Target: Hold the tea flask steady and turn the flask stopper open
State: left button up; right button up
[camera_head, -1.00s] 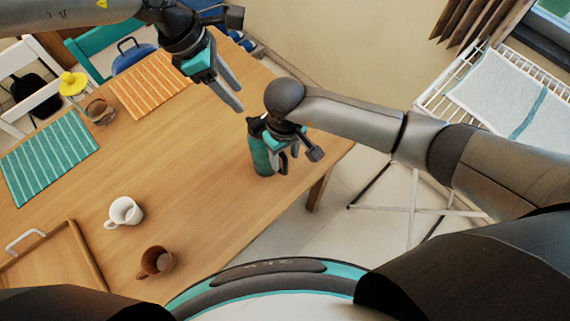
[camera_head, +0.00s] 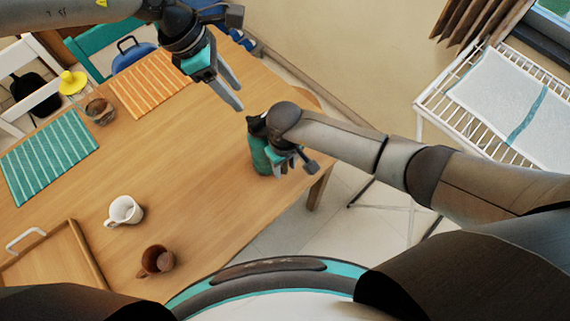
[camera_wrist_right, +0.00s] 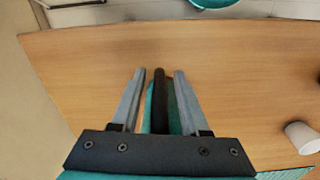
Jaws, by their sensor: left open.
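The tea flask (camera_head: 261,160) is teal with a dark top and stands upright near the table's right edge in the head view. Its stopper (camera_head: 256,125) is partly hidden by my right wrist. My right gripper (camera_head: 282,165) is at the flask's right side. In the right wrist view, the fingers of my right gripper (camera_wrist_right: 160,74) stand apart on either side of a dark bar, seemingly the flask's handle (camera_wrist_right: 160,105), with gaps on both sides. Teal flask body (camera_wrist_right: 174,112) shows behind it. My left gripper (camera_head: 232,90) is open and empty, up and left of the flask.
A white cup (camera_head: 123,211), a brown cup (camera_head: 157,261) and a wooden tray (camera_head: 62,262) are at the near left. The table (camera_head: 195,185) between cups and flask is clear. A drying rack (camera_head: 440,105) stands right.

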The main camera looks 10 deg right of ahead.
grip_shut()
dwell(1.1)
